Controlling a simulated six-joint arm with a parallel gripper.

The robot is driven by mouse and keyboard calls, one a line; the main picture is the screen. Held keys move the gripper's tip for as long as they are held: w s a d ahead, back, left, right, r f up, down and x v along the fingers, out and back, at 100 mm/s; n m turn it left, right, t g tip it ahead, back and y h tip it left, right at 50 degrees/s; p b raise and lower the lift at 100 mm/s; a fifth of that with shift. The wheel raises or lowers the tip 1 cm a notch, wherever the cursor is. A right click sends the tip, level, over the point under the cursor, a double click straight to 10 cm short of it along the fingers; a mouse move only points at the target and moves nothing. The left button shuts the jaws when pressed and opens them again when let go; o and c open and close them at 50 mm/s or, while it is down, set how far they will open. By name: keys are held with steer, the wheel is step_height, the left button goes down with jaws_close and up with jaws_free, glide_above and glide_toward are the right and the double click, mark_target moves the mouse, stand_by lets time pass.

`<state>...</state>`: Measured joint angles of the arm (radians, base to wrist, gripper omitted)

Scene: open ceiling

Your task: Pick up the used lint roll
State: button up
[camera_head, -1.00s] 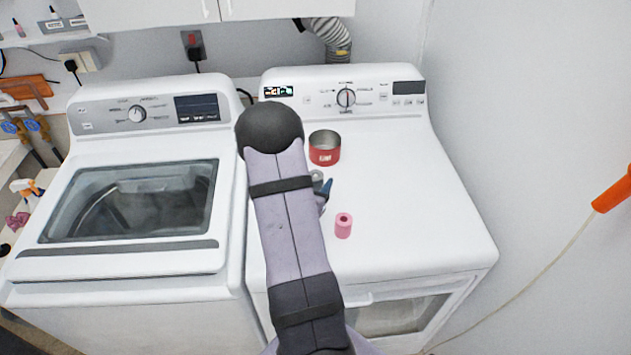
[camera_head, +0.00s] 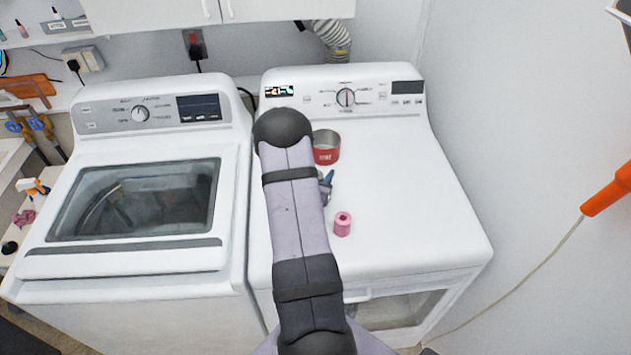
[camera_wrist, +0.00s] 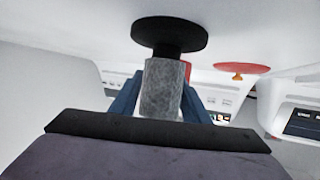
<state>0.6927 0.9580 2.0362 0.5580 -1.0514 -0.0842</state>
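In the wrist view, which looks upside down, a worn grey roll (camera_wrist: 161,90) sits in the middle, directly at a black round base or disc (camera_wrist: 169,33). The blue fingers of my gripper (camera_wrist: 163,102) lie on either side of the grey roll. I cannot tell whether they press on it. In the head view my arm hides most of my gripper. One blue finger (camera_head: 328,178) shows at the arm's right edge above the dryer top. A pink roll (camera_head: 342,225) stands on the dryer nearer its front, apart from my gripper.
The white dryer (camera_head: 430,210) has free room on its right side. A red can (camera_head: 326,147) stands behind my gripper. The wrist view also shows a red disc (camera_wrist: 241,68) with a short stem. The washer (camera_head: 120,265) stands left, walls behind and right.

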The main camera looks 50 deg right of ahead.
steer(key=c, duration=0.6)
steer(key=shift+r, duration=0.15)
steer(key=shift+c, duration=0.2)
step_height(320, 180, up, 10)
steer(key=b, duration=0.3)
stand_by(0.3)
